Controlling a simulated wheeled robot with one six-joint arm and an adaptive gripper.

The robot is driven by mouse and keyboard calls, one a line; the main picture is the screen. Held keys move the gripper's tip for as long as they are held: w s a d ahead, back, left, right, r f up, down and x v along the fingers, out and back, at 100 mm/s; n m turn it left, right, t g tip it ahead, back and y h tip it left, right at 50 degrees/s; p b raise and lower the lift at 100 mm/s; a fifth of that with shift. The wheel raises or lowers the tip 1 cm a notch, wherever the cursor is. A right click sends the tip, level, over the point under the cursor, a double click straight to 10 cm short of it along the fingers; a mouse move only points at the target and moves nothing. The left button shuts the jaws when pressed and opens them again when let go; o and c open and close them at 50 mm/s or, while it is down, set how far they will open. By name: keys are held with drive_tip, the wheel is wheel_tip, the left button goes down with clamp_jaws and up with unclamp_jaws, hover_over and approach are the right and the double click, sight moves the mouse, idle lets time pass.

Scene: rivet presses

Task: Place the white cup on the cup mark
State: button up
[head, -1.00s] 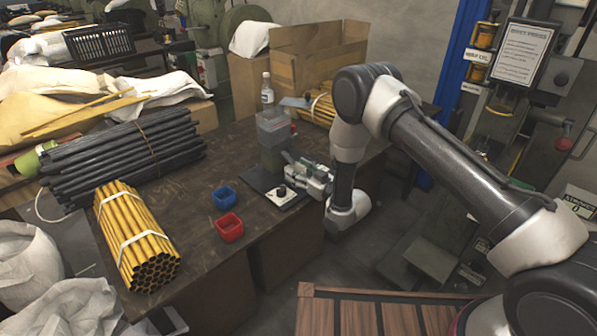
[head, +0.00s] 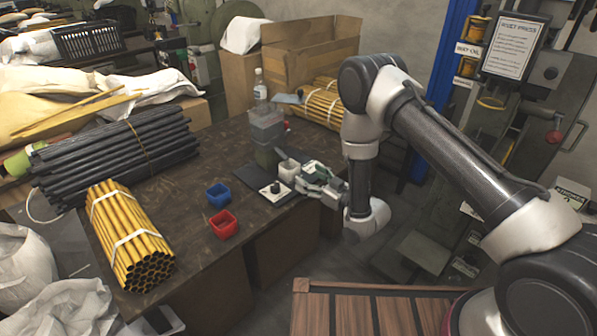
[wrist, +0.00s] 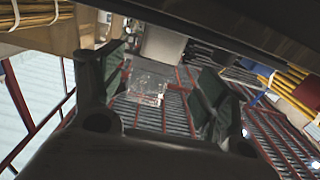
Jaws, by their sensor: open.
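The white cup (head: 288,168) is a small, pale, square-sided cup. In the head view it stands at the back right of a dark plate (head: 250,181) on the bench. My gripper (head: 303,173) is open just right of the cup, low over the plate's right side. I cannot tell whether its fingers touch the cup. The wrist view shows the two dark fingers (wrist: 155,85) spread apart, with a pale blocky shape and a clear patch beyond; I cannot tell what these are. No cup mark can be made out; the cup's base is partly hidden.
A white card with a black knob (head: 275,189) lies on the plate's front. A grey-green stacked device (head: 266,130) and a bottle (head: 260,85) stand behind. Blue (head: 219,194) and red (head: 224,223) bins sit left, with bare bench around them. Yellow tubes (head: 130,240) lie farther left.

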drive_tip(key=shift+v, duration=1.75)
drive_tip(key=shift+w+r, duration=0.1)
drive_tip(key=w+d+r+m+h, duration=0.1)
drive_tip(key=w+d+r+h, duration=0.25)
drive_tip(key=r, duration=0.35)
drive_tip(key=w+d+r+h, duration=0.2)
drive_tip(key=w+d+r, duration=0.25)
drive_tip(key=r, duration=0.25)
drive_tip(key=s+d+r+m+g+h, duration=0.1)
drive_tip(key=s+d+r+m+h, duration=0.3)
drive_tip(key=d+r, duration=1)
drive_tip(key=s+d+r+m+g+h, duration=0.2)
drive_tip(key=s+d+r+g+h, duration=0.3)
drive_tip(key=s+d, duration=0.6)
drive_tip(key=s+d+r+m, duration=0.1)
drive_tip(key=s, duration=1.1)
drive_tip(key=s+d+r+m+g, duration=0.1)
drive_tip(key=s+r+m, duration=0.1)
drive_tip(key=s, duration=1)
drive_tip(key=shift+s+d+y, duration=0.2)
drive_tip(key=shift+y, duration=0.15)
